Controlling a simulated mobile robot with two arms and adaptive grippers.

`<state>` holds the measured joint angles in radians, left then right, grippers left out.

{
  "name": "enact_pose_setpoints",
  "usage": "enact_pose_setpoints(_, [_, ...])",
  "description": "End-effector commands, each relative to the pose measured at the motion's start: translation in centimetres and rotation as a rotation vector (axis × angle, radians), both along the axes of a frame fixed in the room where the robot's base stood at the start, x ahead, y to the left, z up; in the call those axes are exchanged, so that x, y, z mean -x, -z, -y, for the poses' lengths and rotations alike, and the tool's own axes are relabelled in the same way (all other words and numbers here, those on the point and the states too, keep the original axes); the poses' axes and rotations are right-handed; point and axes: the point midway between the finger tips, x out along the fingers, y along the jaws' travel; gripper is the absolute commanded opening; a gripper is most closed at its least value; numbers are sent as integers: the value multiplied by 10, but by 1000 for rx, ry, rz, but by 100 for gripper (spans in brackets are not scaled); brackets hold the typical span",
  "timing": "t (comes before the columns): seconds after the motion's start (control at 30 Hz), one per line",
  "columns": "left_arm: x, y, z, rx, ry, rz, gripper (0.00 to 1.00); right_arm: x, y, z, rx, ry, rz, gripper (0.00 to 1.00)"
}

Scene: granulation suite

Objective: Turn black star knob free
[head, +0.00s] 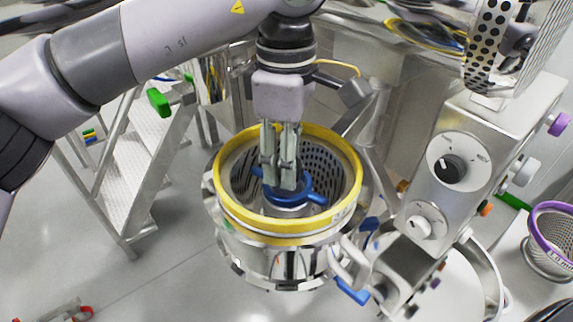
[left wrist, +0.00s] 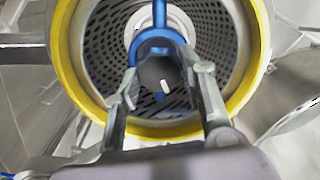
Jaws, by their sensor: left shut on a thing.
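My left gripper (head: 286,180) reaches straight down into a round metal housing with a yellow ring (head: 300,234) and a perforated screen basket (head: 345,185) inside. Its fingers are closed on the dark hub in the middle of the blue impeller (head: 310,195). In the left wrist view the fingers (left wrist: 168,110) stand on both sides of this dark round piece, which I take for the black star knob (left wrist: 155,70). A small white mark shows on it. The blue impeller (left wrist: 160,36) shows behind it. In the head view the fingers hide the knob. My right gripper is not in view.
A steel control box with a black dial (head: 449,170) stands close at the right. A purple-rimmed basket (head: 550,240) is at the right edge. Metal steps (head: 135,165) stand at the left. The floor at lower left is mostly clear.

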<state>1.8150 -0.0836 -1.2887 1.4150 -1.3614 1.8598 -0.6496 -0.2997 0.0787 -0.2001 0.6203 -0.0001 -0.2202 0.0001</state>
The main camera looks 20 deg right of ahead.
Motion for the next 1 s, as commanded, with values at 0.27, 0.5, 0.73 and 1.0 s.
enact_pose_setpoints(0.27, [0,2,0,1,-265,3,10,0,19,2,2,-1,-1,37])
enact_pose_setpoints(0.5, [0,1,0,1,-493,3,10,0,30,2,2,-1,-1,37])
enact_pose_setpoints(0.73, [1,1,0,1,-711,3,10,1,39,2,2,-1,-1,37])
enact_pose_setpoints(1.0, [1,1,0,2,-967,2,10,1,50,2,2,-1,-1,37])
